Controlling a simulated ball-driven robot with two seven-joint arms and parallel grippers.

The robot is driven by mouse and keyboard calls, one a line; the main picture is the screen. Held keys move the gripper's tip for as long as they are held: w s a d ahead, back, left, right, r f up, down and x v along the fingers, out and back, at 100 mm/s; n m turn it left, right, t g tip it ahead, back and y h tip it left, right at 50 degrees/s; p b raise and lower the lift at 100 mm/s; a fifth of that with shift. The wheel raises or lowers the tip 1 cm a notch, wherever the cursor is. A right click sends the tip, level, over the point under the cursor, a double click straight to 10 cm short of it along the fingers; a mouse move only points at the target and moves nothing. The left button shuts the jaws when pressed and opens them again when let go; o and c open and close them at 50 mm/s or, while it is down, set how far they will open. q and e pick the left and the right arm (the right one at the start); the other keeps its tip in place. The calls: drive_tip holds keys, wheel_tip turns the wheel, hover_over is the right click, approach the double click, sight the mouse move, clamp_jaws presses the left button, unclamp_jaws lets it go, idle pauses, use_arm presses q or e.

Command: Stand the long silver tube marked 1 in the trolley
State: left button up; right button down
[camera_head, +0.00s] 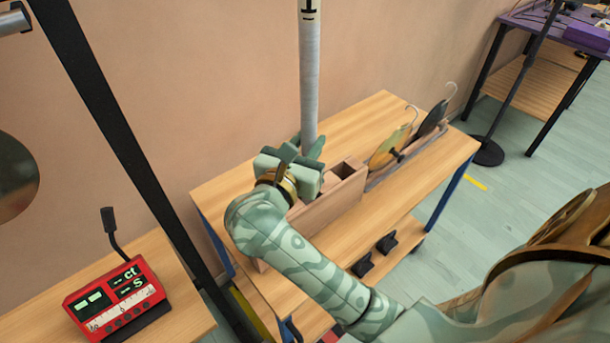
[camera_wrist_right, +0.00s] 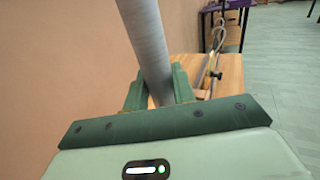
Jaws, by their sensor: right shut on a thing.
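The long silver tube (camera_head: 309,85) stands close to upright, with a black 1 on a pale band near the top of the head view. My right gripper (camera_head: 308,152) is shut around its lower part, and the tube also shows between the fingers in the right wrist view (camera_wrist_right: 147,40). The gripper is over the wooden trolley (camera_head: 365,115), at a wooden box (camera_head: 330,205) with a square opening in its top. The tube's lower end is hidden behind my gripper, so I cannot tell whether it is inside the box. My left gripper is out of view.
Two disc-like pieces with hooks (camera_head: 390,148) stand in a rack at the trolley's right. Black blocks (camera_head: 387,243) lie on its lower shelf. A red device (camera_head: 116,303) sits on a table at lower left, near a slanting black post (camera_head: 115,120).

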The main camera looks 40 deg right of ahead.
wheel_tip(320, 180, down, 7)
drive_tip(key=b, duration=0.1)
drive_tip(key=shift+b, duration=0.4)
drive_tip(key=shift+f, duration=0.1)
drive_tip(key=c, duration=1.6)
unclamp_jaws()
drive_tip(key=shift+f, duration=0.15)
drive_tip(key=o, duration=0.5)
drive_tip(key=shift+c, duration=0.2)
